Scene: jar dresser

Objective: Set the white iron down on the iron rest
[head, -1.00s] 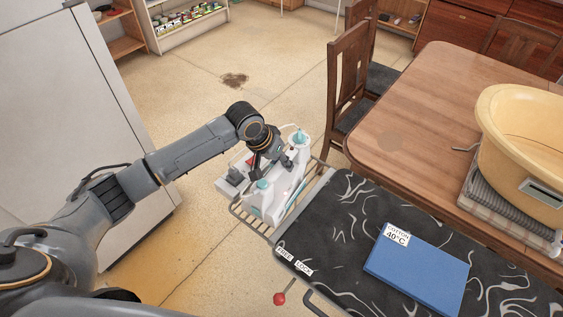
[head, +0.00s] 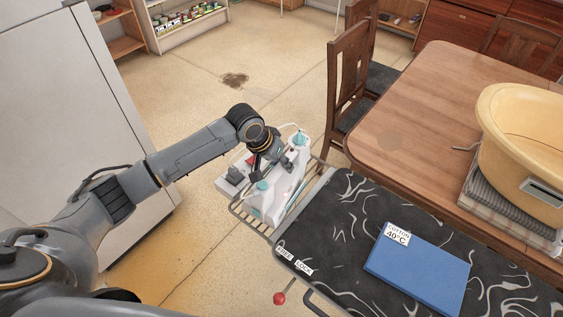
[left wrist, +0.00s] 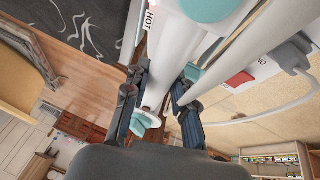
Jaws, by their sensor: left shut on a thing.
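The white iron (head: 272,202) with teal parts is at the near end of the ironing board, over the wire iron rest (head: 236,211). My left gripper (head: 284,165) is shut on its white handle, and the gripper partly covers it in the head view. In the left wrist view, the fingers (left wrist: 160,100) stand on both sides of the white bar with a teal end. I cannot tell whether the iron touches the rest. My right gripper is not in view.
The black patterned ironing board (head: 345,215) holds a folded blue cloth (head: 418,268) with a label. A red-knobbed lever (head: 280,298) hangs below its edge. A wooden table (head: 430,110) with a yellow tub (head: 520,130) and a chair (head: 347,75) stand beyond.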

